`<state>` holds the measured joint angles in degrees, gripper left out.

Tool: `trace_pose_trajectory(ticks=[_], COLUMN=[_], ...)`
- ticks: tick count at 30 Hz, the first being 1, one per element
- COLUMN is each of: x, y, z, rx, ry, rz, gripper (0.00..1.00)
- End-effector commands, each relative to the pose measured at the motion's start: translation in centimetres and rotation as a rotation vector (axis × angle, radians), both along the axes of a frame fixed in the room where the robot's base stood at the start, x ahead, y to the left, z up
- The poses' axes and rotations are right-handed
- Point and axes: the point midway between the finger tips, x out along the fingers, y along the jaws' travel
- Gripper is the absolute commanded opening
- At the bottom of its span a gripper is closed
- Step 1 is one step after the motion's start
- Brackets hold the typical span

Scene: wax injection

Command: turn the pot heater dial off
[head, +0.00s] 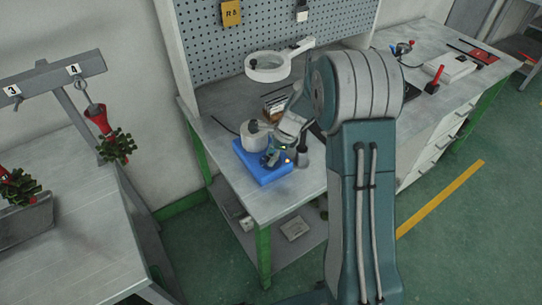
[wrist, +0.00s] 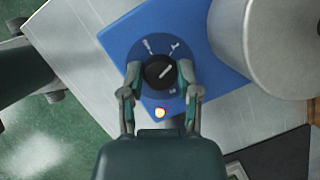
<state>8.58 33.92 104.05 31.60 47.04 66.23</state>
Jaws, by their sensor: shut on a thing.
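The pot heater is a blue box (head: 262,172) at the near left corner of the workbench. A light grey cylindrical pot (head: 254,137) stands on it. In the wrist view the black dial (wrist: 159,72) has a white pointer line slanting to the upper right, with white marks around it on the blue panel (wrist: 140,30). A small orange-white light (wrist: 160,113) glows below the dial. My gripper (wrist: 159,77) is shut on the dial, one finger on each side. In the head view my gripper (head: 276,158) is over the heater and hides the dial. The pot (wrist: 270,40) is at the upper right in the wrist view.
A white ring magnifier (head: 268,67) stands on the workbench (head: 225,148) behind the heater, before a pegboard (head: 270,35). Red-handled tools lie farther right. At left, another table (head: 70,225) has a rack with red-and-green hanging items (head: 118,148). Green floor lies between them.

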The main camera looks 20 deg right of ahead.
Motion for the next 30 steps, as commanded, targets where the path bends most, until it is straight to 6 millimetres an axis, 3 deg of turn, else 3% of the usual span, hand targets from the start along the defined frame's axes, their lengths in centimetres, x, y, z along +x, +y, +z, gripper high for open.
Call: trace_pose_trajectory(ticks=[30], x=[0.3], y=[0.05], z=[-0.28], rx=[-0.003], ry=[0.0], rz=[0.951], gripper=[0.0])
